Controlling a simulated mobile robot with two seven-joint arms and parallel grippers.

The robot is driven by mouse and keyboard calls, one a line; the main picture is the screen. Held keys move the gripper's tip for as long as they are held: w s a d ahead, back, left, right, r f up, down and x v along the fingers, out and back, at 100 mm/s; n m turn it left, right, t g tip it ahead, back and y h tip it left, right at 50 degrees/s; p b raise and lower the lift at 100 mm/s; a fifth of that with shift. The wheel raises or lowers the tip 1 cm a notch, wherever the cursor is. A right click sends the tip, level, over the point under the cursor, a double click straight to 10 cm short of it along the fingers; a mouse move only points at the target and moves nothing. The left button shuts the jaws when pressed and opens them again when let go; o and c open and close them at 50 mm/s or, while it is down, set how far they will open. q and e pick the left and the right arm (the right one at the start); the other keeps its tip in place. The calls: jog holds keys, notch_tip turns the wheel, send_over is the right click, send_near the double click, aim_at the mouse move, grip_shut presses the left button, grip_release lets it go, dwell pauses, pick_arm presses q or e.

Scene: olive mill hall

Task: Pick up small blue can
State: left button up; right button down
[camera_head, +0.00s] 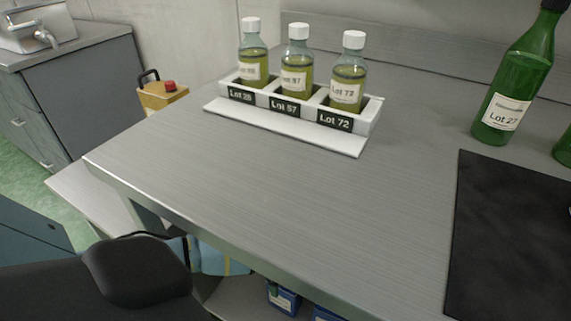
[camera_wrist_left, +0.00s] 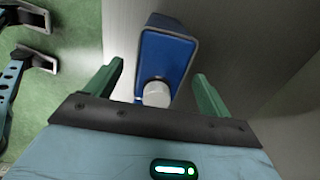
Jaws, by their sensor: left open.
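A blue can (camera_wrist_left: 163,62) with a white round cap is in the left wrist view. My left gripper (camera_wrist_left: 157,71) is open, with one green finger on each side of the can's capped end; gaps show, and I see no contact. In the head view, a small blue can (camera_head: 286,301) with a pale label shows below the bench's front edge, and part of another blue thing (camera_head: 325,315) is right of it, cut off by the frame. I cannot tell which one the wrist view shows. My left gripper is not clear in the head view, hidden below the bench.
The grey bench top (camera_head: 300,195) overhangs the cans. On it are a white rack (camera_head: 372,112) with three labelled oil bottles, a green bottle (camera_head: 515,82) and a black mat (camera_head: 510,240). A yellow box (camera_head: 160,96) stands beyond the bench's left end.

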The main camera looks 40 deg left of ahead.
pick_arm(q)
notch_tip(320, 180, down, 5)
jog(key=shift+w+r+b, duration=0.1)
jog(key=shift+w+b, duration=0.05)
jog(key=shift+b, duration=0.8)
jog(key=shift+d, duration=0.1)
jog(key=shift+c, duration=1.2)
jog(key=c, duration=1.2)
grip_shut()
jog(key=shift+r, duration=0.1)
